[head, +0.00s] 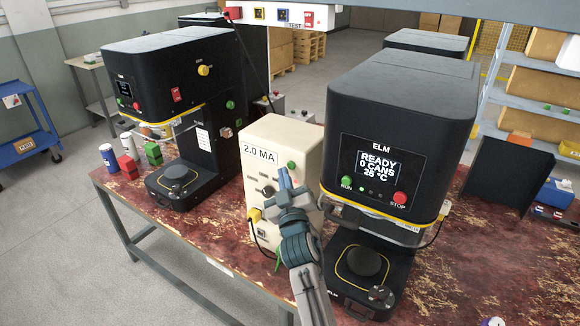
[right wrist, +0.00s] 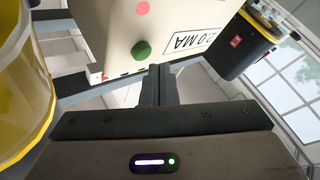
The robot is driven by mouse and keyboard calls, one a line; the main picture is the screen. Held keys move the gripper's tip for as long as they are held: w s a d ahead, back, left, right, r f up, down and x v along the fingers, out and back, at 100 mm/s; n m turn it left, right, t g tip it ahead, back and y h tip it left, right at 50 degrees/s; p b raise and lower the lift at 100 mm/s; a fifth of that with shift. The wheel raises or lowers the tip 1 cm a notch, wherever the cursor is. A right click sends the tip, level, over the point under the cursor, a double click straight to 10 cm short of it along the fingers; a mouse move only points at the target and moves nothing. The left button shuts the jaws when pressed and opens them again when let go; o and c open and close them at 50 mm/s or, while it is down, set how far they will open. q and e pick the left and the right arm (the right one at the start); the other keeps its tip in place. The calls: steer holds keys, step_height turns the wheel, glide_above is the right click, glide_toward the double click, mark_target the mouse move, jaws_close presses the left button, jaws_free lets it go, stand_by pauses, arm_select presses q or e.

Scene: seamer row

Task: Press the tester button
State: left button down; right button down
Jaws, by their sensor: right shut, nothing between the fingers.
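The tester is a cream box (head: 262,135) labelled 2.0 MA, standing on the red worn bench between two black seamers. Its round green button (head: 291,166) shows on the front face, right beside my right gripper's tips. My right gripper (head: 284,174) is shut and empty, pointing at that face. In the right wrist view the box is seen upside down, with the green button (right wrist: 141,50) just beyond and slightly left of the shut fingertips (right wrist: 159,70). A red round part (right wrist: 142,9) shows farther along the face. I cannot tell whether the fingertips touch the box. My left gripper is not in view.
The ELM seamer (head: 400,120) stands close to the right of my right arm, its screen reading READY, 0 CANS. Another seamer (head: 170,75) stands left. A yellow plug (head: 254,215) with a cable is on the tester's front. Cans and coloured blocks (head: 128,166) sit at the bench's left end.

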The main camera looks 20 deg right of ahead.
steer(key=shift+d, duration=0.15)
stand_by(0.5)
steer(key=shift+w+d, duration=0.2)
steer(key=shift+w, duration=0.05)
steer(key=shift+w+d, duration=0.1)
steer(key=shift+d, duration=0.05)
stand_by(0.4)
steer(key=shift+w+d+r+b, duration=0.1)
steer(key=shift+w+r+b, duration=0.1)
steer(key=shift+b, duration=0.2)
stand_by(0.9)
steer(key=shift+s+f, duration=0.25)
steer(key=shift+s, duration=0.3)
steer(key=shift+a, duration=0.25)
